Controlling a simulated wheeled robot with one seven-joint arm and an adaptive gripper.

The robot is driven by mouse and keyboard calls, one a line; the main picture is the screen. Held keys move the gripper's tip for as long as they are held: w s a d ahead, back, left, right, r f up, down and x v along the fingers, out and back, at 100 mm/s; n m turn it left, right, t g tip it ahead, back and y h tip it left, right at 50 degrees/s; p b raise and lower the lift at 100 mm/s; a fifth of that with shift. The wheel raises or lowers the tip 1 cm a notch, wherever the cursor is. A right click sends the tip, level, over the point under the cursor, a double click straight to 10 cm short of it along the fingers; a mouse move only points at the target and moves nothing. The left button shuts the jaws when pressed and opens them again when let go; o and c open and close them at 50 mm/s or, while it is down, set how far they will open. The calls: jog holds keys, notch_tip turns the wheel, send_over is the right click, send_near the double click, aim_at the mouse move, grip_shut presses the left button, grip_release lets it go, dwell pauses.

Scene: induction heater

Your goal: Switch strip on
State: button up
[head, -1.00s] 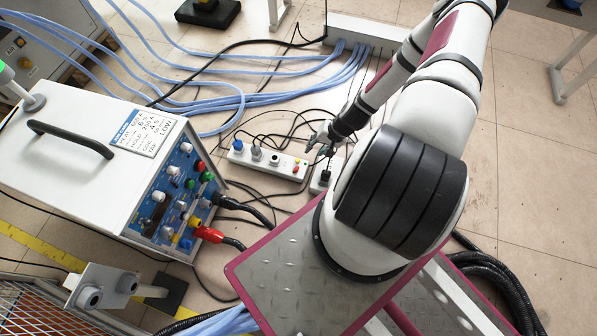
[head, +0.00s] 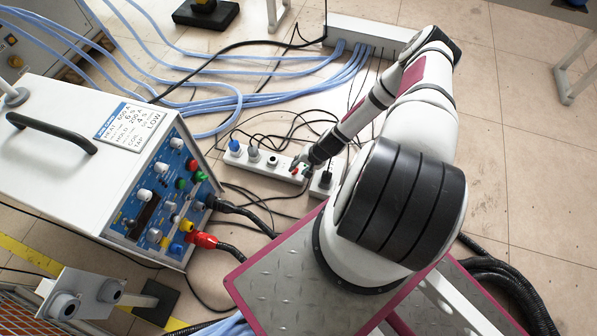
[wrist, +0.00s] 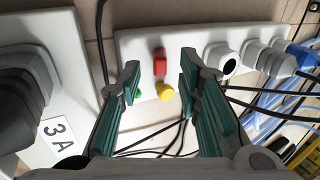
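The white power strip (head: 283,166) lies on the floor beyond my base in the head view. It crosses the upper part of the wrist view (wrist: 136,48). Its red switch (wrist: 159,62) shows between my fingertips, with a yellow knob (wrist: 165,92) just below. A green button (wrist: 138,95) is partly hidden by my left finger. My gripper (wrist: 160,74) is open and empty, its two fingers on either side of the red switch. In the head view my gripper (head: 303,163) is at the strip's right end; contact cannot be told.
Plugs fill the first strip's other end. Black cables and blue hoses (head: 220,100) cross the floor. The heater unit (head: 80,165) stands left.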

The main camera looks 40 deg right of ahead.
jog(key=shift+x, duration=0.9)
grip_shut()
